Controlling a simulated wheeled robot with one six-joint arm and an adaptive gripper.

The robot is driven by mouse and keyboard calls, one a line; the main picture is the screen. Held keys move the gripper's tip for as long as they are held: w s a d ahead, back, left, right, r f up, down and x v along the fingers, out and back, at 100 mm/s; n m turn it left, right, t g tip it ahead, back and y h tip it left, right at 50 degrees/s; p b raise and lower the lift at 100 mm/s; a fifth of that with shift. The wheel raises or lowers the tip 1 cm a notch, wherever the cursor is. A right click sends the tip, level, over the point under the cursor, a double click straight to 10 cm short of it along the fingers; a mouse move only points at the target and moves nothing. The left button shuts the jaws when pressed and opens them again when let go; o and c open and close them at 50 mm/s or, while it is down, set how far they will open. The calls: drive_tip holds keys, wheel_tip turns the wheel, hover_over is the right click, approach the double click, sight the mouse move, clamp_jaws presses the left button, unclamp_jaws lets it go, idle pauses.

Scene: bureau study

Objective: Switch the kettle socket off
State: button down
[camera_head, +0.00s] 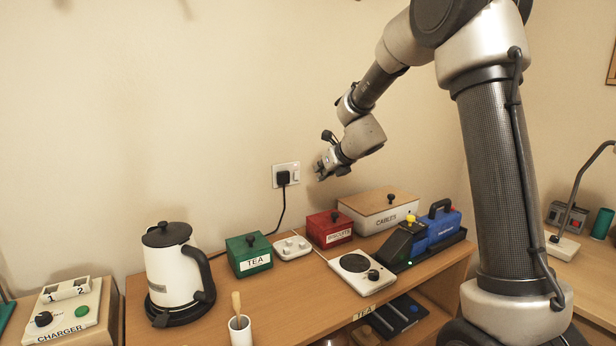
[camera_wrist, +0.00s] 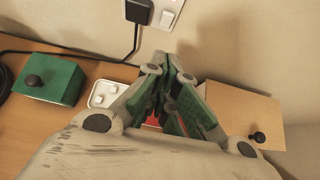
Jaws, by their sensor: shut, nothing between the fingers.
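The wall socket (camera_head: 286,174) is a white plate on the back wall with a black plug (camera_head: 283,178) in it and a cord running down to the desk. Its white switch (camera_wrist: 167,19) shows right of the plug in the wrist view. The white kettle (camera_head: 172,268) with a black lid and handle stands on its dark base at the left of the desk. My gripper (camera_head: 319,172) is shut and empty, just right of the socket in the head view and apart from it. In the wrist view my gripper (camera_wrist: 163,113) points below the socket. I cannot tell the switch's position.
A hotplate (camera_head: 362,270) and a cup (camera_head: 240,330) are nearer the front. The wall around the socket is clear.

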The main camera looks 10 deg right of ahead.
sight(298, 175)
drive_tip(key=w+r+x, duration=0.1)
drive_tip(key=r+x, duration=0.1)
drive_tip(key=x, duration=1)
drive_tip(key=shift+w+a, duration=0.35)
drive_tip(key=shift+w, duration=0.15)
drive_tip(key=shift+w+a+r, duration=0.15)
drive_tip(key=shift+w+r, duration=0.05)
drive_tip(key=shift+w, duration=0.2)
drive_tip(key=shift+r, duration=0.8)
